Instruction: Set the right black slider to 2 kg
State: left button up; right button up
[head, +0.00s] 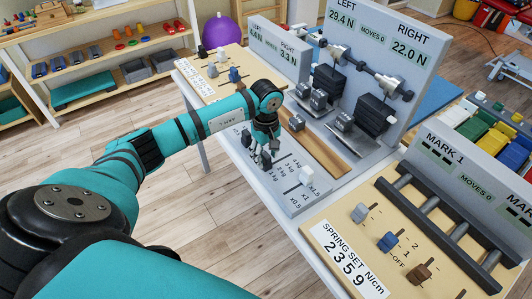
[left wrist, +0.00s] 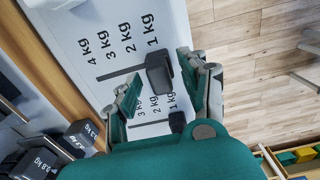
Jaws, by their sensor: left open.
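A pale grey panel (head: 290,196) carries two kg scales with black sliders. In the left wrist view, the right black slider (left wrist: 158,74) stands in its slot beside the 1 kg mark. My open left gripper (head: 260,154) is low over the panel; in the left wrist view its fingertips (left wrist: 158,66) lie on either side of this slider. I cannot tell whether they touch it. The left black slider (left wrist: 177,121) is near its own 1 kg mark, partly covered by a finger. My right gripper is not in view.
Behind stands a display board (head: 413,62) with hanging weights. A wooden spring-set board (head: 335,215) with several knobs is at the front right. Open floor is at the left.

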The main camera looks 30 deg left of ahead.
pick_arm(q)
jog(key=shift+f, duration=0.25)
grip_shut()
dwell(0.3)
